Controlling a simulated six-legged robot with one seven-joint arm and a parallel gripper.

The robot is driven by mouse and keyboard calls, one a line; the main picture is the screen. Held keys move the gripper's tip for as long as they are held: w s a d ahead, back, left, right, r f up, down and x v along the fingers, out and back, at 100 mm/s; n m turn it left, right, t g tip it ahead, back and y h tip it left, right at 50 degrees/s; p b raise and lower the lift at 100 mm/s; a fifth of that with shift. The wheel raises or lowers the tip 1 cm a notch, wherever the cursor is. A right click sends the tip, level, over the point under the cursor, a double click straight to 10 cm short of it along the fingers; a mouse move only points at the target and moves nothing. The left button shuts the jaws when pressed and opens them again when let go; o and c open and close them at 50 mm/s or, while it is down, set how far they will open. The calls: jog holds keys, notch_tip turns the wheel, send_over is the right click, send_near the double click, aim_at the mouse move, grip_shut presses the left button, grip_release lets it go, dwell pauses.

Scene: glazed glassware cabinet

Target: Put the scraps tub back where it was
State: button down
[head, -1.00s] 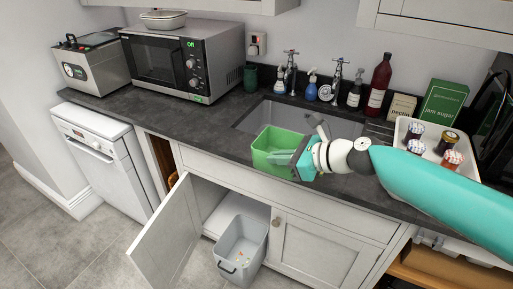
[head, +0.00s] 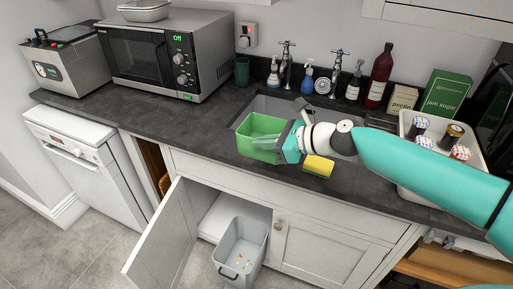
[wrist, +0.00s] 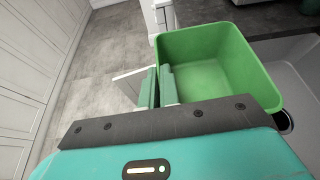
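The scraps tub (head: 259,145) is a green, open-topped tub at the left front of the sink in the head view. It is upright, and its inside looks empty in the wrist view (wrist: 205,80). My gripper (wrist: 159,88) is shut on the tub's near wall, one finger inside and one outside. In the head view my gripper (head: 288,143) is at the tub's right side. I cannot tell whether the tub's base touches the counter or hangs just above it.
A yellow-green sponge (head: 318,167) lies on the worktop right of the tub. A grey bin (head: 241,252) with small scraps stands below by the open cupboard door (head: 165,235). The sink (head: 280,103), taps and bottles are behind. A tray of jars (head: 410,117) is right.

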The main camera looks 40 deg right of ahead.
aim_at(260, 135)
jog(key=w+d+f, duration=0.1)
jog(key=w, duration=0.1)
jog(key=w+d+f, duration=0.2)
jog(key=w, duration=0.1)
jog(key=shift+w, duration=0.3)
jog(key=w+f, duration=0.1)
jog(key=w+d+f, duration=0.1)
jog(key=w+f, duration=0.1)
jog(key=f, duration=0.1)
jog(key=shift+d, duration=0.35)
jog(key=shift+w+d+f, duration=0.3)
jog(key=shift+f, duration=0.25)
jog(key=shift+w+d+f, duration=0.1)
jog(key=shift+w+f, duration=0.05)
jog(key=shift+f, duration=0.8)
jog(key=shift+w+d+f, duration=0.1)
jog(key=shift+w+f, duration=0.05)
jog(key=shift+f, duration=0.8)
jog(key=shift+f, duration=0.15)
jog(key=c, duration=1.6)
grip_release()
jog(key=shift+c, duration=0.2)
